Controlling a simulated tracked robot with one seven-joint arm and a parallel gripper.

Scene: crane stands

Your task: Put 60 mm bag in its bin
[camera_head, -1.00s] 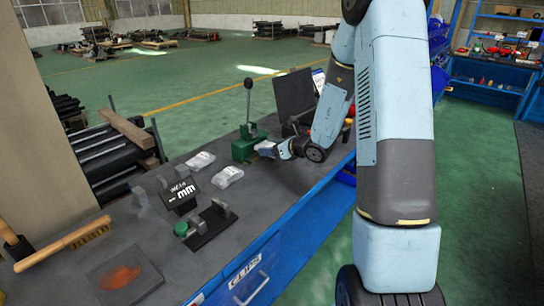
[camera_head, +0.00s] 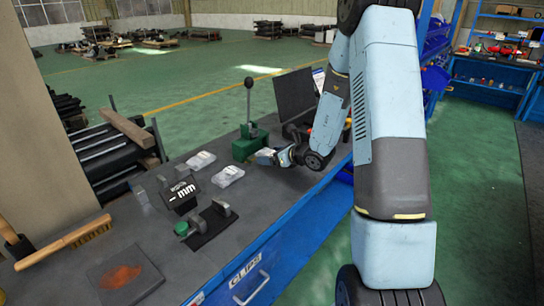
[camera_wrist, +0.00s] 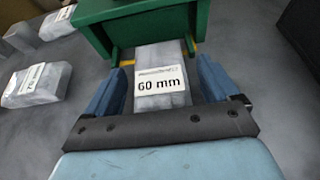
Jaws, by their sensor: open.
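The 60 mm bag (camera_wrist: 160,92), a clear packet with a white label, lies in front of the green press in the wrist view. My gripper (camera_wrist: 159,84) is open, with one blue finger on each side of the bag. I cannot tell whether either finger touches it. In the head view, my gripper (camera_head: 262,157) is low at the foot of the green press, and the bag is hard to make out there. The 60 mm bin is not identifiable in these frames.
The green press (camera_head: 249,144) with its upright lever is close to my gripper; it also shows in the wrist view (camera_wrist: 145,22). Two other bags (camera_head: 201,160) (camera_head: 228,176) lie to the left. The blue bench drawer (camera_head: 252,284) is in front.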

